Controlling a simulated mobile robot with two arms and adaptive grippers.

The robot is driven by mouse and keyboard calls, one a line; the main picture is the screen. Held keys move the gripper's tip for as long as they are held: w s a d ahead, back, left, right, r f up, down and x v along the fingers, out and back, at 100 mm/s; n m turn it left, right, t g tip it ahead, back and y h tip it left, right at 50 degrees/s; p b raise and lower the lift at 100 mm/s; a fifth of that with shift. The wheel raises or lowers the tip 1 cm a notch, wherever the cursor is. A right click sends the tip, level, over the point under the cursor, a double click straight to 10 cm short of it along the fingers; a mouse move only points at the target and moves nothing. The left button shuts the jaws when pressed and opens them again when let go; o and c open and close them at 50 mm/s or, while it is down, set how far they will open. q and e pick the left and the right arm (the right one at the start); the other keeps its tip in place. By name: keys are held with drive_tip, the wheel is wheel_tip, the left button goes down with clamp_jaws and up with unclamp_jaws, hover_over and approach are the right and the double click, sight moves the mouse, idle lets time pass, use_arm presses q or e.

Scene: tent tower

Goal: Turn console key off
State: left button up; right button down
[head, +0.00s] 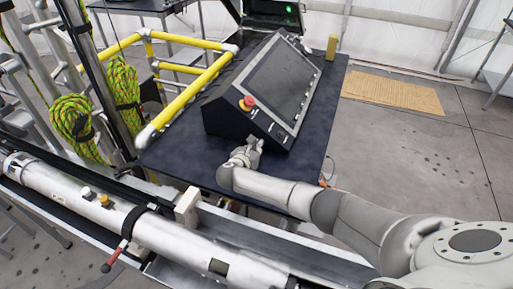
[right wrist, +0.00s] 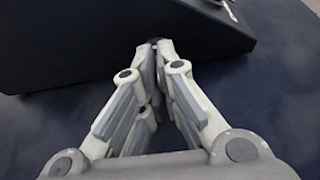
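The console (head: 276,88) is a black box with a sloped screen, standing on a dark table. A red emergency button (head: 248,103) and small controls sit on its near left panel. My right gripper (head: 254,143) is at the foot of the console's near face. In the right wrist view its fingers (right wrist: 157,48) come together at the tips, against or just in front of the dark console (right wrist: 105,50). A small dark bit shows at the fingertips. I cannot tell whether it is the key; the key is not clearly visible. My left gripper is not in view.
The dark table (head: 190,158) has free room left of the console. Yellow rails (head: 185,95) and green rope coils (head: 75,125) stand at the left. A yellow block (head: 332,47) stands behind the console's right side. A brown mat (head: 392,92) lies on the floor.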

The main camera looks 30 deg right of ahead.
drive_tip(key=c, duration=1.7)
unclamp_jaws()
drive_tip(key=v, duration=1.2)
drive_tip(key=shift+s, duration=0.1)
